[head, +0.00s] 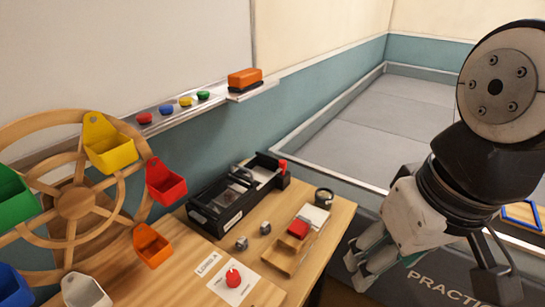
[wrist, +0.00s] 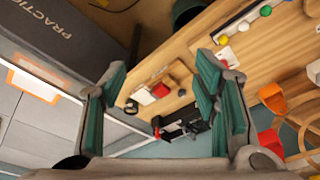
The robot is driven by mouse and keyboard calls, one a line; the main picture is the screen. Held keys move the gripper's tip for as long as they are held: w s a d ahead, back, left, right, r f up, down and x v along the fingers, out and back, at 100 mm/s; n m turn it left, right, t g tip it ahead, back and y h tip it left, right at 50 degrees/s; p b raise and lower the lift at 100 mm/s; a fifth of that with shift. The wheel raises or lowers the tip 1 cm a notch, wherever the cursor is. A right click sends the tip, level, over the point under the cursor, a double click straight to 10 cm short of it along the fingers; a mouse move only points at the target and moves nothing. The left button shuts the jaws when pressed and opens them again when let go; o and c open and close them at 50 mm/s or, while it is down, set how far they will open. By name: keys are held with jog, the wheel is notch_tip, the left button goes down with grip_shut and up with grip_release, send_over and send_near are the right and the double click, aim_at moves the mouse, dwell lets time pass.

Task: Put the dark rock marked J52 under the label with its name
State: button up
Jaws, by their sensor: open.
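Two small dark grey lumps, one (head: 241,243) and another (head: 265,228), lie on the wooden table (head: 205,262) in the head view. They may be rocks, but no J52 mark is readable, so I cannot tell which is the named one. No label with that name is readable either. A long black case (head: 215,208) with pale marks on its front stands behind them. My gripper (head: 372,262) is open and empty, to the right of the table and apart from everything. Its two teal-padded fingers also show in the wrist view (wrist: 162,68).
A wooden tray (head: 275,262) lies near a red block (head: 298,229) and a black ring (head: 324,195). A white card (head: 222,286) bears a red knob (head: 233,278). A wooden wheel (head: 75,202) with coloured bins stands left.

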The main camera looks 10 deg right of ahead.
jog(key=w+a+r+n+g+y+p, duration=0.15)
jog(key=w+a+n, duration=0.25)
jog(key=w, duration=0.5)
jog(key=n+g+y+p, duration=0.15)
jog(key=n+p, duration=0.25)
jog(key=n, duration=0.6)
send_over(242, 239)
jog(key=d, duration=0.2)
jog(key=f, duration=2.3)
jog(key=shift+w+f, duration=0.25)
jog(key=shift+x, duration=2.65)
jog(key=shift+a+r, duration=0.1)
jog(key=shift+c, duration=0.2)
grip_shut()
